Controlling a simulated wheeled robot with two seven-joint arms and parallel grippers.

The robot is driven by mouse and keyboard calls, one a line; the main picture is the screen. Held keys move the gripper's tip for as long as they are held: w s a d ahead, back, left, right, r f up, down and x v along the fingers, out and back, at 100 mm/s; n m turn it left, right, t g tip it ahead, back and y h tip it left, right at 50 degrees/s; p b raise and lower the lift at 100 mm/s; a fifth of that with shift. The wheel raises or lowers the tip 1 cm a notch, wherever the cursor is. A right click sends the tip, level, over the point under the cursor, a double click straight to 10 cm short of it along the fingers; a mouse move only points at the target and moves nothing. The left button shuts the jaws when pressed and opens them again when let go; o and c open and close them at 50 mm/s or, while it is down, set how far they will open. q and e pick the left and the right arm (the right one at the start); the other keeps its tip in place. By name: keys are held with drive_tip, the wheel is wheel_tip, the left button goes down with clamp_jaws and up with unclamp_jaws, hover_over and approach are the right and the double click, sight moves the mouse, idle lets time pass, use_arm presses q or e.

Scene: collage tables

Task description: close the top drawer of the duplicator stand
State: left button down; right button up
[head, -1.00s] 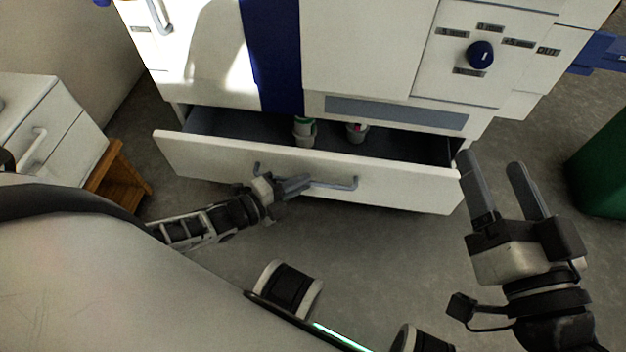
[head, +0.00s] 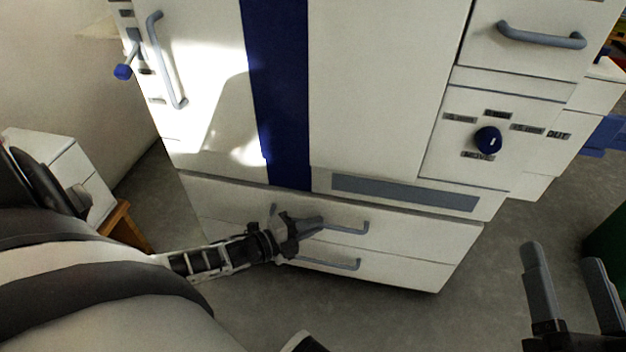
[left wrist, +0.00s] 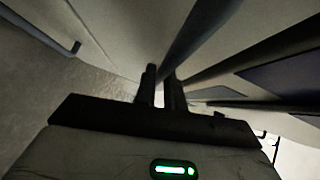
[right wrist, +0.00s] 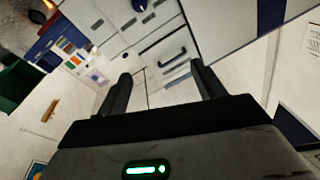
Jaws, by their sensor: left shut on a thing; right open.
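The duplicator stand (head: 375,80) is a large white cabinet with a blue stripe. Its top drawer (head: 425,232) sits low, under a grey strip, and looks flush with the body; its inside is hidden. My left gripper (head: 316,224) is shut on the grey bar handle (head: 350,229) of that drawer. In the left wrist view the dark bar (left wrist: 198,42) runs to the fingertips (left wrist: 166,80). My right gripper (head: 563,256) is open and empty, apart from the stand at the lower right; it also shows in the right wrist view (right wrist: 160,72).
A lower drawer (head: 400,270) with its own handle is shut below. A dark blue knob (head: 488,140) and another drawer handle (head: 540,38) are at the upper right. A small white cabinet (head: 75,165) stands left. Bare floor (head: 400,325) lies in front.

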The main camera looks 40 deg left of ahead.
use_arm(q)
drive_tip(key=c, duration=1.5)
unclamp_jaws()
drive_tip(key=shift+w+a, duration=0.25)
drive_tip(key=shift+d, duration=0.1)
use_arm(e)
drive_tip(key=shift+f, duration=0.1)
use_arm(q)
drive_tip(key=shift+s, duration=0.15)
drive_tip(key=p+v, duration=0.5)
drive_tip(key=v, duration=1)
drive_tip(key=shift+s, duration=0.3)
use_arm(e)
drive_tip(key=f+g, duration=0.1)
drive_tip(key=s+f+g+h, duration=0.1)
drive_tip(key=f+m+h, duration=0.1)
drive_tip(key=f, duration=0.1)
drive_tip(key=shift+s+g, duration=0.4)
use_arm(q)
drive_tip(key=shift+r, duration=0.2)
